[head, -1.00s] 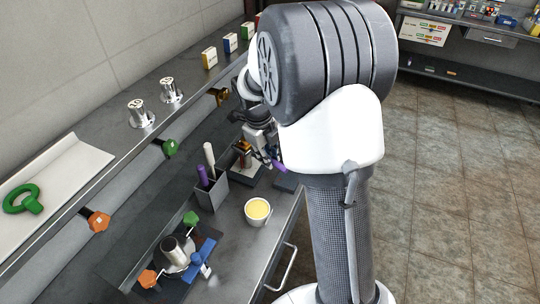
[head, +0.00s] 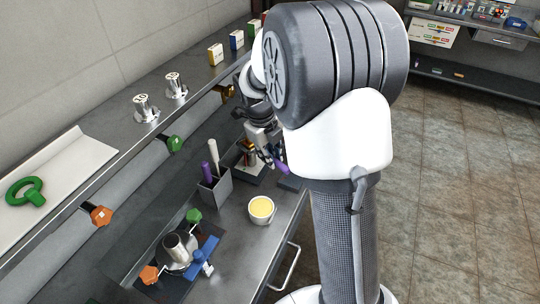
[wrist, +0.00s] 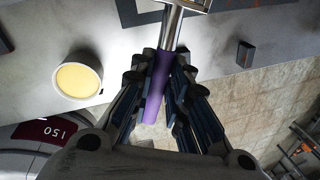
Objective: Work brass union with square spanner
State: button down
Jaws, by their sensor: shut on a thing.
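My gripper (head: 266,155) is shut on the purple handle (wrist: 157,88) of a tool with a bright metal shaft (wrist: 172,27), which I take to be the square spanner. The handle lies between the two fingers in the wrist view, and its end shows beside my gripper in the head view (head: 281,167). The spanner's working end is cut off at the top of the wrist view. A brass-coloured fitting (head: 228,92), possibly the brass union, sits on the back pipe, partly behind my arm. I cannot tell whether the spanner touches any fitting.
A grey holder (head: 216,190) with purple and white handles stands left of my gripper. A white cup of yellow liquid (head: 261,210) stands in front. Green (head: 174,144) and orange (head: 101,215) knobs stick out along the pipe. A clamp-like fixture (head: 178,250) stands at front left.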

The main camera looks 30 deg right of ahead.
jog(key=shift+r, duration=0.1)
jog(key=shift+r+p, duration=2.15)
jog(key=shift+r, duration=1.3)
